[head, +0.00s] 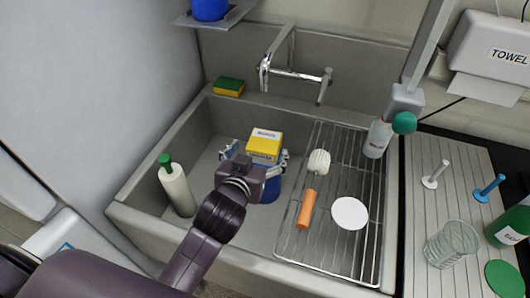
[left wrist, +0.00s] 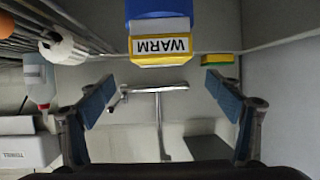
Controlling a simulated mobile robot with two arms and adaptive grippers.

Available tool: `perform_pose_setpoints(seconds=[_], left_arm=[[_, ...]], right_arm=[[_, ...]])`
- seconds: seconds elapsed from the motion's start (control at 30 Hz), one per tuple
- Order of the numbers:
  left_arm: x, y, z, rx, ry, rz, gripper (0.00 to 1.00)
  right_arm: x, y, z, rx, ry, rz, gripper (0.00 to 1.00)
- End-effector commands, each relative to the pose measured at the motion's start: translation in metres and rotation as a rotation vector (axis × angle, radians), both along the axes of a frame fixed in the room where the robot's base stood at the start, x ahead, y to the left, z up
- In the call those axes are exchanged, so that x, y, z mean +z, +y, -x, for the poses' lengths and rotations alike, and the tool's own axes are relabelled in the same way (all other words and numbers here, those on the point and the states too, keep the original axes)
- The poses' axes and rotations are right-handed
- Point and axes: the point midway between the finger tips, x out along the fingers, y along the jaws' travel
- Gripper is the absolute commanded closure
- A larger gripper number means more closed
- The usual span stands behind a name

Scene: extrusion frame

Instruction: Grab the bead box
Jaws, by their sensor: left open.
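A yellow box (head: 264,147) with a white label on top stands in the sink, with blue (head: 271,188) below it. The same yellow and blue item shows at the top of the left wrist view (left wrist: 160,50); its label there seems to read WARM, and I see no bead marking. My left gripper (head: 256,157) is open, its fingers spread to either side of the yellow box in the head view. In the left wrist view the gap between the fingers (left wrist: 160,98) is empty and the box lies above it, so I see no grip. My right gripper is not in view.
A wire rack (head: 333,247) at the sink's right holds a white-headed brush with an orange handle (head: 306,209) and a white disc (head: 350,213). A green-capped bottle (head: 177,190) stands at left. The faucet (head: 293,75) rises behind; a sponge (head: 228,87) lies on the back ledge.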

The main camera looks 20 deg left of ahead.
Motion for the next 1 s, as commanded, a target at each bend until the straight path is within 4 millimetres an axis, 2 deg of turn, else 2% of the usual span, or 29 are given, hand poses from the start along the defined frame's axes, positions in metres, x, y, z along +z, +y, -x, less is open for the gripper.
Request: perform_pose_setpoints(seconds=[0.03, 0.17, 0.4, 1.0], left_arm=[[-0.011, 0.000, 0.000, 0.000, 0.000, 0.000, 0.16], [-0.020, 0.000, -0.001, 0.000, 0.000, 0.000, 0.16], [-0.026, 0.001, -0.018, 0.001, 0.000, -0.001, 0.16], [-0.055, 0.006, -0.068, -0.001, -0.001, -0.001, 0.16]], right_arm=[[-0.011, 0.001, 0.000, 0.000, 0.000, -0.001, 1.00], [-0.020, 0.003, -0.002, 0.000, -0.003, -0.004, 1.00], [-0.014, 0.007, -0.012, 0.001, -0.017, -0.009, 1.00], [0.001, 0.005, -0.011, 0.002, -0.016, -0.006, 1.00]])
